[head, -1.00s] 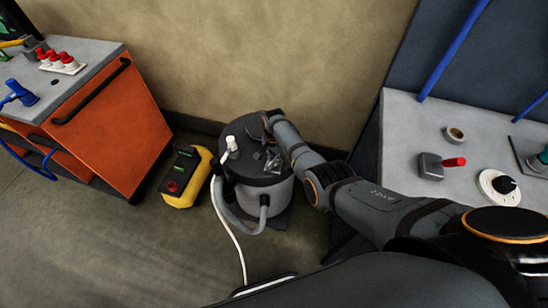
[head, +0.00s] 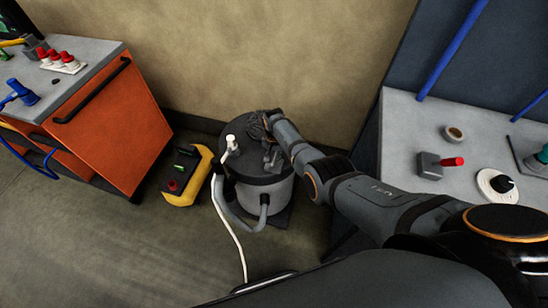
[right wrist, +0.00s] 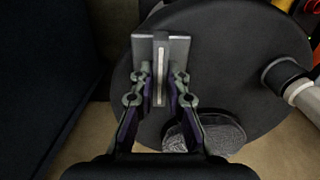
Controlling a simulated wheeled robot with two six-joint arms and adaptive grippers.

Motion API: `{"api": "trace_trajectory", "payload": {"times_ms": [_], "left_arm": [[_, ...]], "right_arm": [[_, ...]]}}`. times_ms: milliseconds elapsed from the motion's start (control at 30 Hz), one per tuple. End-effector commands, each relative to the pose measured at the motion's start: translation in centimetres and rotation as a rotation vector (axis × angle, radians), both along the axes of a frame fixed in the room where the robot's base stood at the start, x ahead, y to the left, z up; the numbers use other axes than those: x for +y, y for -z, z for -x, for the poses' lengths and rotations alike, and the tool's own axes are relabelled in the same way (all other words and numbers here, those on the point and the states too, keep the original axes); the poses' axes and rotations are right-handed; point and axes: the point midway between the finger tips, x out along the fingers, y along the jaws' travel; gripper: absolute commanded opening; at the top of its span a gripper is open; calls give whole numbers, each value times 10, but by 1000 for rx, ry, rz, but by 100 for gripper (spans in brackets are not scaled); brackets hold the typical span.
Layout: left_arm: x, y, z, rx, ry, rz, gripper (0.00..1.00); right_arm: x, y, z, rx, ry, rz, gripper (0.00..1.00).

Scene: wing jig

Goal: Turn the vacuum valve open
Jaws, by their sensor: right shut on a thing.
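The vacuum (head: 266,189) is a grey drum with a dark round lid, standing on the floor by the wall. My right gripper (head: 271,156) is over the right part of its lid. In the right wrist view, the gripper (right wrist: 160,62) is shut on the valve handle (right wrist: 160,88), a thin pale upright strip between the fingertips. My left gripper is not in view.
A yellow box with buttons (head: 187,178) stands left of the vacuum. A hose and white cable (head: 233,238) run down its front.

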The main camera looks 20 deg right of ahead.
Motion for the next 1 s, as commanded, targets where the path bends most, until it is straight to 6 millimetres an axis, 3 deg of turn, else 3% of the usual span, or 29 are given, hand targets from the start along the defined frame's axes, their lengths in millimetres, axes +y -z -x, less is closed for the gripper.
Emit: {"api": "trace_trajectory", "payload": {"times_ms": [233,267,400,767,1000], "left_arm": [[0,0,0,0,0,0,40],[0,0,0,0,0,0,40],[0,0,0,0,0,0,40],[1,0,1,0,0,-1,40],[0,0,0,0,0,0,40]], "right_arm": [[1,0,0,1,-2,-1,0],[1,0,0,1,-2,-1,17],[0,0,0,0,-1,0,36],[0,-2,0,0,0,0,37],[0,-34,0,-3,1,-1,37]]}}
